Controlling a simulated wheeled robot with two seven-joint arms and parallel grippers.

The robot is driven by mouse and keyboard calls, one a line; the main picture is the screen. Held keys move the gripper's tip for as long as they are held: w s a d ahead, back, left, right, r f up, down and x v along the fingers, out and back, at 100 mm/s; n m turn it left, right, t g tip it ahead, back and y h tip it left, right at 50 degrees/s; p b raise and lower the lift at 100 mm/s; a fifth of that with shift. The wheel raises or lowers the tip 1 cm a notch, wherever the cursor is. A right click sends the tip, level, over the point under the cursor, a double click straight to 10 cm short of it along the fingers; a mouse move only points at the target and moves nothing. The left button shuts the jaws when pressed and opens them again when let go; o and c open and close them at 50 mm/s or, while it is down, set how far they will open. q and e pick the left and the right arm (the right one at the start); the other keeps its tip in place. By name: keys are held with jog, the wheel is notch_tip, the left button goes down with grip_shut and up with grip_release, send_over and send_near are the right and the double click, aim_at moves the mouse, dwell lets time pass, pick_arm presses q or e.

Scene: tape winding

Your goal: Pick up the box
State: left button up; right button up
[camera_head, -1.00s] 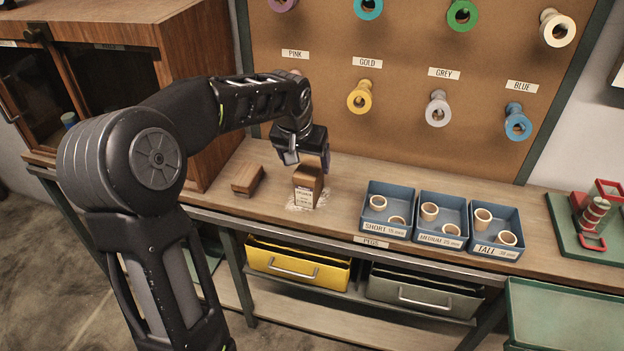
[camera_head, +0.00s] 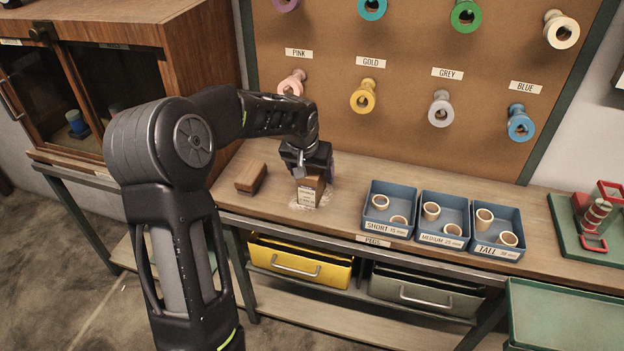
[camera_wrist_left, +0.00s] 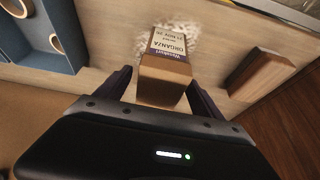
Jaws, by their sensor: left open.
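The box (camera_head: 309,193) is a small brown block with a white and purple label on its front. It stands upright on the wooden bench, on a pale speckled patch. My left gripper (camera_head: 312,176) is right above it, open and pointing down, and hides its top from the head view. In the left wrist view the box (camera_wrist_left: 165,72), its label reading "ORGANZA", lies between the two spread dark fingers, with a gap visible on at least one side. My right gripper is not in view.
A wooden block (camera_head: 251,177) lies on the bench left of the box. Blue peg trays (camera_head: 388,229) stand close to its right. A pegboard (camera_head: 420,105) with coloured spools rises behind, and a wooden cabinet (camera_head: 205,75) stands at the left.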

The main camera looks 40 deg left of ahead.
pick_arm(q)
jog(key=shift+w+f, duration=0.25)
jog(key=shift+f, duration=0.35)
jog(key=shift+c, duration=0.3)
jog(key=c, duration=1.5)
notch_tip(320, 180, up, 10)
jog(key=shift+r+b, duration=0.1)
jog(key=shift+b, duration=0.2)
